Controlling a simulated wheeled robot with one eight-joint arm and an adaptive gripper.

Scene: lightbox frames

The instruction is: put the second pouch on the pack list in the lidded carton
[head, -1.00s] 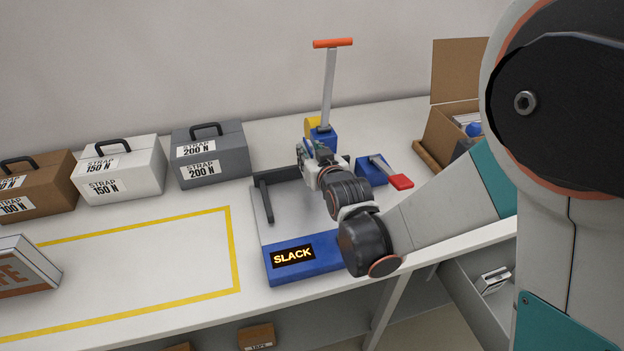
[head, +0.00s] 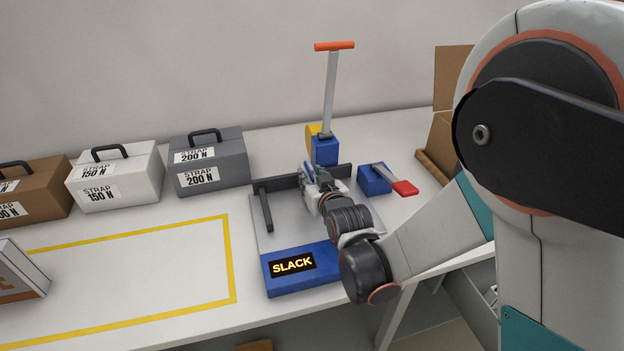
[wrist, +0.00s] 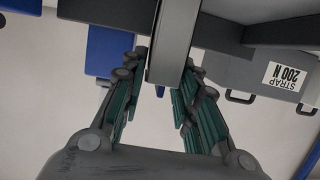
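My gripper (head: 316,184) is over the grey plate of a blue-fronted device (head: 295,222), by its dark back rail (head: 282,184). In the wrist view, the gripper's teal-padded fingers (wrist: 166,75) stand on either side of a grey bar (wrist: 172,50). I cannot tell whether they press on it. The device's display (head: 292,264) reads "SLACK". A brown carton (head: 440,140) with a raised flap stands at the right, largely hidden behind my arm. I see no pack list and cannot make out any pouch.
Cases labelled STRAP 200 N (head: 210,160) and 150 N (head: 118,178), and a brown one (head: 38,193), line the back left. A blue unit with an orange-topped lever (head: 328,95) and a red-handled blue block (head: 374,179) stand nearby.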

